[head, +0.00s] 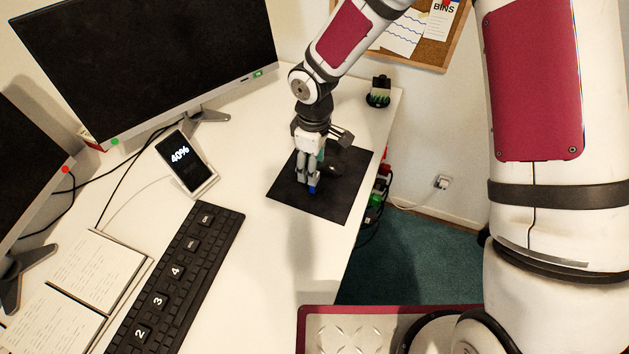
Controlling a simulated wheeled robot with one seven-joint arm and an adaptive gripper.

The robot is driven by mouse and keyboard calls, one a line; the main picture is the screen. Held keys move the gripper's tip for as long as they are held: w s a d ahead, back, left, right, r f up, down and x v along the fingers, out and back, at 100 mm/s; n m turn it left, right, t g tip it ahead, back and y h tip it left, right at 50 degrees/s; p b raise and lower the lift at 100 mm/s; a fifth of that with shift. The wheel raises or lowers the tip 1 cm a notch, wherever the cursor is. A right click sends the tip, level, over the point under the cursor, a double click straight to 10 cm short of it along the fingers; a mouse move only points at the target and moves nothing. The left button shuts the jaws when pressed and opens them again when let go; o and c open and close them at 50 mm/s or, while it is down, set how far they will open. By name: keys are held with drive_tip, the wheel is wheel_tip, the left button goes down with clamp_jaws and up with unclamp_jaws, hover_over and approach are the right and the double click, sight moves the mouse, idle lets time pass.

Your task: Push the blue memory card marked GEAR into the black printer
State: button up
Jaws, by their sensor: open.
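My gripper (309,187) is open and points down over the black mat (340,207) at the desk's right side. A small blue thing (313,190) shows right at its fingertips. It is too small to read any marking, and I cannot tell whether it is the GEAR card or whether the fingers touch it. I see no thing that I can clearly make out as the black printer.
A dark rounded thing (332,166) lies on the mat beside my gripper. A small black thing with green (378,92) stands at the back corner. A keyboard (180,270), a phone (183,158) and a monitor (150,65) are to the left. The desk ends just right of the mat.

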wheel_tip(320, 180, down, 5)
drive_tip(key=shift+d+f, duration=0.1)
idle(0.3)
drive_tip(key=c, duration=1)
